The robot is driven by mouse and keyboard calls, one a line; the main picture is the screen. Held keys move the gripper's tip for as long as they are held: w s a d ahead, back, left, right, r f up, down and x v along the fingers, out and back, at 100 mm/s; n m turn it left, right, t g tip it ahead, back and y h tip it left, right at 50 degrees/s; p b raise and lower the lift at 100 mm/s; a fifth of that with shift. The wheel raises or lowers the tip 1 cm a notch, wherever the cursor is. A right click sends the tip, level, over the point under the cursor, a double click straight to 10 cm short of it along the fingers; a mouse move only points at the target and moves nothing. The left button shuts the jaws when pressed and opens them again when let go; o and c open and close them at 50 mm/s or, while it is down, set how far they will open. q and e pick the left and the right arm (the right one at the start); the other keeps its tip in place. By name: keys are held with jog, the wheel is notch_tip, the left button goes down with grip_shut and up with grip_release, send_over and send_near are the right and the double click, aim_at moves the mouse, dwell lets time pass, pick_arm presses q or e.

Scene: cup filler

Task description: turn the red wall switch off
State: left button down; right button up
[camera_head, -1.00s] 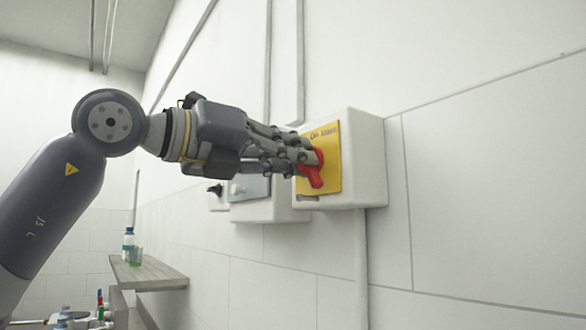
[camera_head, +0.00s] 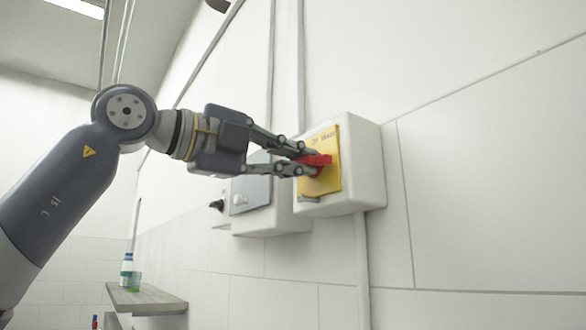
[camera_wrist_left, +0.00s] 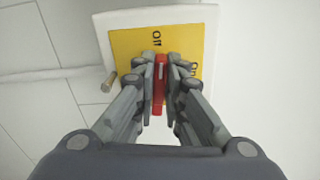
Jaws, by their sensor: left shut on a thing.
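The red wall switch (camera_head: 314,160) sits on a yellow plate (camera_head: 329,176) on the front of a white wall box (camera_head: 360,165). My left gripper (camera_head: 303,162) reaches it from the left, its fingers shut on the red handle. In the left wrist view the red handle (camera_wrist_left: 159,84) stands between the two fingers (camera_wrist_left: 160,80), lined up lengthwise with them. The word "Off" shows on the yellow plate (camera_wrist_left: 128,45) above the handle, and other lettering at its right is partly covered by a finger. My right gripper is not in view.
A grey-fronted box (camera_head: 250,194) with a light knob is on the wall just left of the switch box. A shelf (camera_head: 146,301) with a bottle (camera_head: 127,270) and a green glass (camera_head: 135,282) is low at the left. The tiled wall at the right is bare.

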pick_arm(q)
jog(key=shift+f+n+b, duration=0.1)
jog(key=shift+n+b, duration=0.2)
jog(key=shift+n, duration=0.6)
jog(key=c, duration=1.7)
grip_release()
jog(key=shift+o, duration=0.2)
jog(key=v, duration=1.2)
